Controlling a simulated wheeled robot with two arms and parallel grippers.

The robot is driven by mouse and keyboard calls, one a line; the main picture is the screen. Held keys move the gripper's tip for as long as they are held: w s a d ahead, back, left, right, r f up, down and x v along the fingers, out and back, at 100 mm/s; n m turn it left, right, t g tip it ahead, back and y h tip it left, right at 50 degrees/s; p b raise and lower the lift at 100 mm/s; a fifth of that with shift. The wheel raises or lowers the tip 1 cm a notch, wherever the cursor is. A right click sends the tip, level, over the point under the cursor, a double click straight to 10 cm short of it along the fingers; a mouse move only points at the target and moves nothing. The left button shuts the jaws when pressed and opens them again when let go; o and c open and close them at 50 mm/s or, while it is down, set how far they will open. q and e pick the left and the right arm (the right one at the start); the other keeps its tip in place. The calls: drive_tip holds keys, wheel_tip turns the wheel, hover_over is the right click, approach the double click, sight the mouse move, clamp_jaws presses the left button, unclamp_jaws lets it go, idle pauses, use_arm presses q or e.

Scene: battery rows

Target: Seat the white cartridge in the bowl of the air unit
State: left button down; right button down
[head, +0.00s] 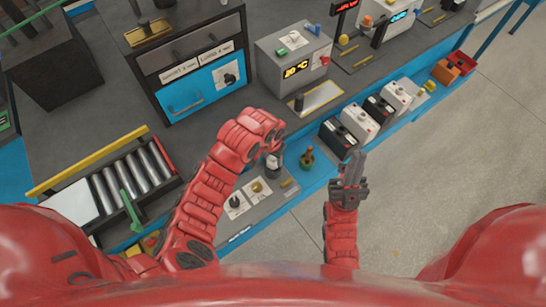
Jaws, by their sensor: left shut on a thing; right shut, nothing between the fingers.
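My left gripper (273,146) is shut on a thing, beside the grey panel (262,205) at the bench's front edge. The red wrist above it hides most of that thing, so I cannot tell whether it is the white cartridge. A dark, rounded part with a pale band (275,161) shows just below the gripper; it may belong to the air unit. The bowl's inside cannot be seen.
A roller rack (130,182) with a yellow rail stands at the left. A blue-fronted cabinet (203,85) and a grey box with a lit display (293,60) stand behind. A row of white and black batteries (360,122) lines the right edge. Bare floor (440,170) lies right.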

sight(270, 164)
use_arm(q)
drive_tip(key=shift+f+b, duration=1.05)
drive_tip(key=shift+f, duration=0.3)
drive_tip(key=shift+c, duration=1.2)
unclamp_jaws()
drive_tip(key=shift+r, duration=0.1)
drive_tip(key=shift+w+r, duration=0.1)
drive_tip(key=shift+r, duration=0.4)
wheel_tip(270, 164, up, 16)
drive_tip(key=s+p, duration=0.2)
drive_tip(key=p, duration=0.2)
drive_tip(key=shift+a, duration=0.4)
